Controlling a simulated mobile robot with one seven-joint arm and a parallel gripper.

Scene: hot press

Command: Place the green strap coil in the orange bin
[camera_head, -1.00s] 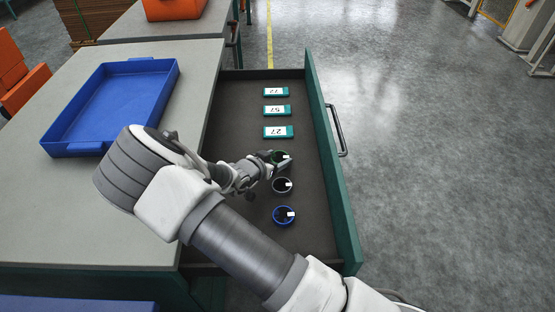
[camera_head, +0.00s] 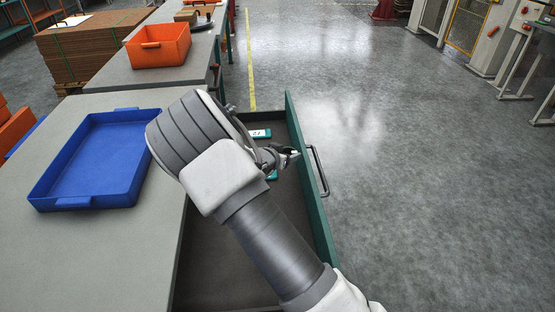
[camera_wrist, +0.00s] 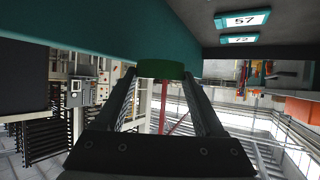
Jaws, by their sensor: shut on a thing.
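My gripper (camera_head: 287,156) is over the open drawer (camera_head: 233,205), near its right wall. In the wrist view, the green strap coil (camera_wrist: 161,69) is held between the two fingertips of my gripper (camera_wrist: 162,82). The coil is small and mostly hidden by my gripper in the head view. The orange bin (camera_head: 158,55) stands upright on the far grey table, at the upper left of the head view. It looks empty from here.
A blue tray (camera_head: 95,165) lies on the near grey table (camera_head: 125,245), left of my arm. The drawer's green front (camera_head: 309,185) with its handle rises beside my gripper. Teal number cards (camera_head: 260,133) lie in the drawer.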

